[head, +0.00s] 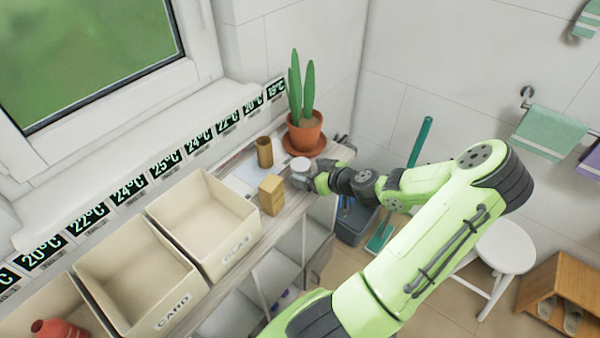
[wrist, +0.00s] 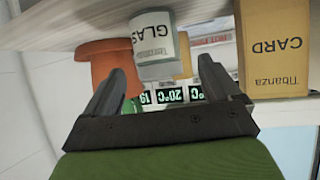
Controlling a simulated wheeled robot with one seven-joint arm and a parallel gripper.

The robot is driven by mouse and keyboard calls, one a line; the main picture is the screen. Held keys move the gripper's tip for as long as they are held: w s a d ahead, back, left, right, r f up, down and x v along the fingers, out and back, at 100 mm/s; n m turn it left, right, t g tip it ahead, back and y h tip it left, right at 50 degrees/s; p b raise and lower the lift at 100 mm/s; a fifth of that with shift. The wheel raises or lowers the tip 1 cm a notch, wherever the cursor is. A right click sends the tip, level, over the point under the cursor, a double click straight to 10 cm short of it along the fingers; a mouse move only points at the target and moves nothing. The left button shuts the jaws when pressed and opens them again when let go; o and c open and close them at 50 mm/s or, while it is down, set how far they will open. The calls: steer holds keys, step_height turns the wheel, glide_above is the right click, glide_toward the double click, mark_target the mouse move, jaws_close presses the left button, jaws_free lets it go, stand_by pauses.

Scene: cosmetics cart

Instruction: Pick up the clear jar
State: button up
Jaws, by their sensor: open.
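The clear jar (head: 300,165) stands on the wooden shelf top, with a pale round lid showing in the head view. In the wrist view, which is upside down, the clear jar (wrist: 155,48) has a white label reading GLASS. My gripper (head: 301,180) is at the jar's near side, low over the shelf top. In the wrist view my gripper (wrist: 160,70) is open, with the jar in line between its two fingertips. I cannot tell how far the fingers reach around it. My gripper hides the jar's lower part in the head view.
A tan CARD box (head: 271,195) stands close at the left of my gripper. A brown cup (head: 264,152) and a potted plant (head: 304,132) stand behind. Cream bins (head: 205,261) line the shelf further left. A row of temperature displays (head: 163,166) runs along the wall.

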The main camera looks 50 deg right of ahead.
mark_target(301, 168)
steer(key=x, duration=0.5)
steer(key=shift+d, duration=0.15)
steer(key=shift+r, duration=0.1)
